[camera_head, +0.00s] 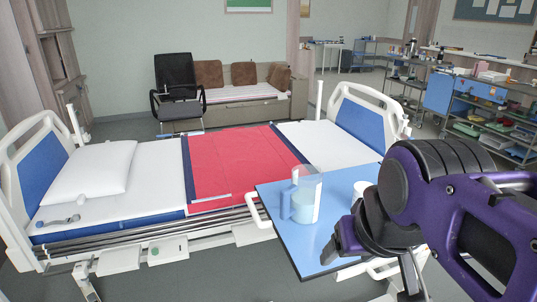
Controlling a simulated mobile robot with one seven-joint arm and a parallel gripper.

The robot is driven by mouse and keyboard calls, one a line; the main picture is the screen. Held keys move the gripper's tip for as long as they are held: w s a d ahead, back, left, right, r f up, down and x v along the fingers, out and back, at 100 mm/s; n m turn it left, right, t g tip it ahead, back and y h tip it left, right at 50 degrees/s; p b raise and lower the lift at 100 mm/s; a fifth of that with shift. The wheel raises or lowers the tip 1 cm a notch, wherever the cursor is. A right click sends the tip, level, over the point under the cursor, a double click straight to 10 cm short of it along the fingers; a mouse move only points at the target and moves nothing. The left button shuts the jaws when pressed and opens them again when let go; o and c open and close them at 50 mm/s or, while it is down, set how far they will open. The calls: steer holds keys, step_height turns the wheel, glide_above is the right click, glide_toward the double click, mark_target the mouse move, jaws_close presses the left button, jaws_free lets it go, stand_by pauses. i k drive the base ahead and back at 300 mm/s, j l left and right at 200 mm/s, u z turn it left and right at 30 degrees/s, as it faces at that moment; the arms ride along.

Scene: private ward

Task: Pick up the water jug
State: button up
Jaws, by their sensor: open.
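The water jug (306,196) is clear with a bluish lower part and a handle on its left side. It stands upright on the blue overbed table (275,198), close to the table's left part. My gripper (345,243) is at the right, over the table's near right part, to the right of the jug and apart from it. It is open, and nothing shows between its fingers. My arm hides the right part of the table.
A white item (361,188), partly hidden by my arm, is on the table right of the jug. The bed (130,178) with a red sheet (235,165) lies behind and left. A black chair (176,88) and a sofa (235,93) stand farther back. Loaded shelves (490,120) are at the right.

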mark_target(300, 201)
steer(key=z, duration=0.9)
steer(key=i+u, duration=0.1)
steer(key=u, duration=0.4)
steer(key=i+l+u, duration=0.1)
steer(key=u, duration=0.35)
steer(key=l+u, duration=0.2)
steer(key=u, duration=0.3)
steer(key=k+j+u, duration=0.1)
steer(key=j, duration=0.45)
steer(key=j+u, duration=0.15)
steer(key=j, duration=0.4)
steer(key=i+l+z, duration=0.15)
steer(key=l, duration=0.4)
steer(key=l+z, duration=0.15)
steer(key=l, duration=0.45)
